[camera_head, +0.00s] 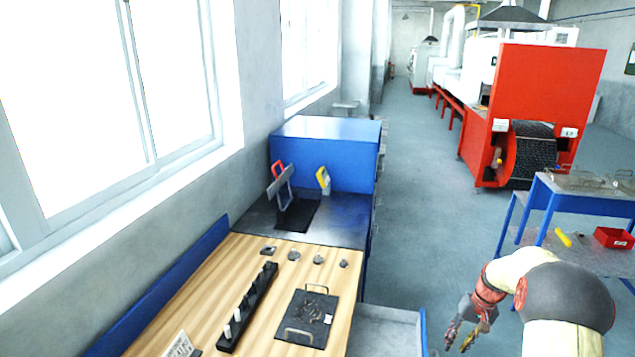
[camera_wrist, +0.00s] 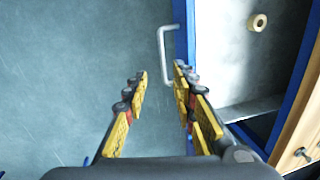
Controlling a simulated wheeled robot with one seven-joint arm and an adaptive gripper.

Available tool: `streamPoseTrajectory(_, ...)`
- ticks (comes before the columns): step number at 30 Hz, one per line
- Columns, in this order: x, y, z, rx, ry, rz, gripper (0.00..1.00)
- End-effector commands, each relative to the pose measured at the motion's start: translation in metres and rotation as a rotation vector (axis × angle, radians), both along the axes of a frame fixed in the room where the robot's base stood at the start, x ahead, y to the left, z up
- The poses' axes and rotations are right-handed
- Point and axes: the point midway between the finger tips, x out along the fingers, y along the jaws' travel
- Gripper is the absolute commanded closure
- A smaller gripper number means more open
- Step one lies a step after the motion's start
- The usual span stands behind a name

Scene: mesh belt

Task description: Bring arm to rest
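My gripper (camera_head: 467,338) hangs at the lower right of the head view, to the right of the wooden workbench and clear of it. My arm reaches it from the right edge of the picture. In the wrist view my gripper (camera_wrist: 165,100) has its yellow-padded fingers apart, with nothing between them. Below the fingers are the grey floor and a pale drawer handle (camera_wrist: 168,50).
The wooden bench (camera_head: 235,265) holds a black tray (camera_head: 304,335) with handles and a black rack (camera_head: 250,305). An open drawer (camera_wrist: 240,98) holds a tape-like ring (camera_wrist: 257,22). A blue table (camera_head: 560,203) with a red bin (camera_head: 613,238) stands right. A red machine (camera_head: 545,85) stands behind.

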Motion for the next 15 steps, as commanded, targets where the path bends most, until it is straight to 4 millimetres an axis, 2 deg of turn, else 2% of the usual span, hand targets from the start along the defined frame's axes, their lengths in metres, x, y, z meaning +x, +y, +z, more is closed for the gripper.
streamPoseTrajectory(2,-0.023,0.01,-0.015,0.013,0.049,-0.02,0.73)
streamPoseTrajectory(5,-0.049,0.021,-0.006,0.006,0.082,-0.044,0.73)
streamPoseTrajectory(11,-0.087,0.055,0.037,-0.027,0.096,-0.045,0.73)
streamPoseTrajectory(15,-0.115,0.084,0.076,-0.063,0.079,-0.027,0.73)
